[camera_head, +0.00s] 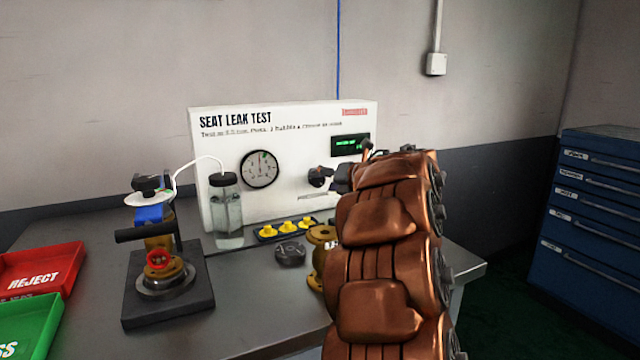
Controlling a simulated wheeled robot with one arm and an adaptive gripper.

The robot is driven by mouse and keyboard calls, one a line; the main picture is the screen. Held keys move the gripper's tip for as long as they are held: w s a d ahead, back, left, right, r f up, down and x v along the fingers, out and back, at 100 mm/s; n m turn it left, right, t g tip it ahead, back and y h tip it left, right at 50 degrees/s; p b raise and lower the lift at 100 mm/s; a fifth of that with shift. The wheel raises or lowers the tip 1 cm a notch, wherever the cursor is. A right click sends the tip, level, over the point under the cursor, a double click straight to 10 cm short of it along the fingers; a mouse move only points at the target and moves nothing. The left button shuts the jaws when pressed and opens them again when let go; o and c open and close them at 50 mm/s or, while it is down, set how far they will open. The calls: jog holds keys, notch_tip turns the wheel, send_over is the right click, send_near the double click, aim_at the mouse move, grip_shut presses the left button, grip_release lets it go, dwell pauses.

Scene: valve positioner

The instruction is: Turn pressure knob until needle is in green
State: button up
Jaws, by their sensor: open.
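The white seat leak test panel (285,195) stands at the back of the bench. Its round pressure gauge (260,169) has a pale dial with a small green zone near the top. The needle is too small to read surely against the green. The dark pressure knob (315,178) is right of the gauge, low on the panel. My gripper (328,178) is open at the knob's right side, mostly hidden by my copper-coloured arm. Whether its fingers touch or surround the knob cannot be told.
A water bottle (226,212) with a tube stands left of the gauge. A valve fixture (165,275), yellow caps in a dark tray (262,235) and a brass part (318,250) are on the bench (245,310). Red (40,268) and green (30,325) bins lie left.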

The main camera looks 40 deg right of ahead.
jog(key=shift+x, duration=1.2)
jog(key=shift+c, duration=0.3)
jog(key=c, duration=1.1)
jog(key=shift+r+m+p, duration=0.2)
jog(key=shift+m+p, duration=0.3)
jog(key=shift+p, duration=0.4)
jog(key=shift+f+m+t+y+p, duration=0.2)
jog(key=shift+m+t+y+p, duration=0.5)
jog(key=shift+m+p, duration=0.5)
jog(key=o, duration=1.2)
jog(key=shift+c, duration=0.2)
jog(key=shift+s, duration=0.1)
